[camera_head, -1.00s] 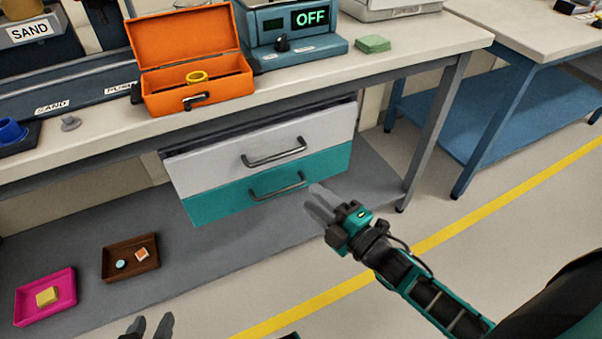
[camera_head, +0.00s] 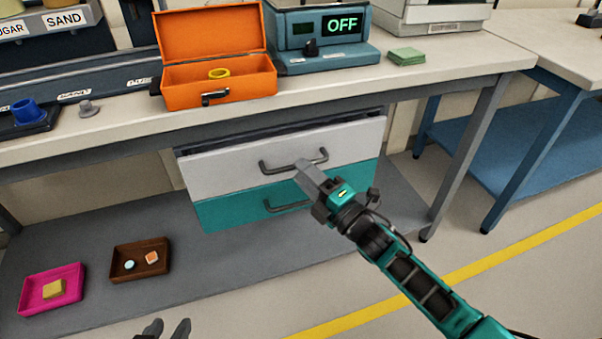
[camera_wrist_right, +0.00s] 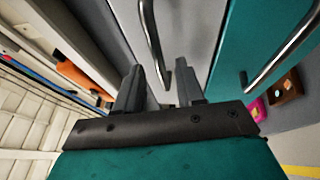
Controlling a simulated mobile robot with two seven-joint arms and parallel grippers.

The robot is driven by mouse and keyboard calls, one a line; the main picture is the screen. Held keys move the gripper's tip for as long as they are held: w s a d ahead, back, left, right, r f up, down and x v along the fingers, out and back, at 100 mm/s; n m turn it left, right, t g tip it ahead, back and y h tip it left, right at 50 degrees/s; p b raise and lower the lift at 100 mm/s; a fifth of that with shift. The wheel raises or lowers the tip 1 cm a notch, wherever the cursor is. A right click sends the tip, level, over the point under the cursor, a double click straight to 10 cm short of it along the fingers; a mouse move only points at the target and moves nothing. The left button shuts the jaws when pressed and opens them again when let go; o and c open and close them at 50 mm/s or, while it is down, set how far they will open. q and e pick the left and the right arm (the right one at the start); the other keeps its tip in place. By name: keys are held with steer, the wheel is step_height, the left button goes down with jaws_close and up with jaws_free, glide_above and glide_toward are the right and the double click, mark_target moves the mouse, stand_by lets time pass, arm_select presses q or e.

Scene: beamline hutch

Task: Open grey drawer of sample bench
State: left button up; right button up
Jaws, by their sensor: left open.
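The grey drawer (camera_head: 225,168) is the upper, light-grey front under the sample bench (camera_head: 440,75), with a dark bar handle (camera_head: 280,168). A narrow dark gap shows above its top edge. My left gripper (camera_head: 165,331) is open and empty at the bottom edge of the head view, away from the drawer.
A teal drawer (camera_head: 235,210) with its own handle sits directly below. A magenta tray (camera_head: 38,302) and a brown tray (camera_head: 120,272) lie on the lower shelf at left.

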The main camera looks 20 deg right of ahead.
steer(key=shift+x, duration=1)
jaws_close()
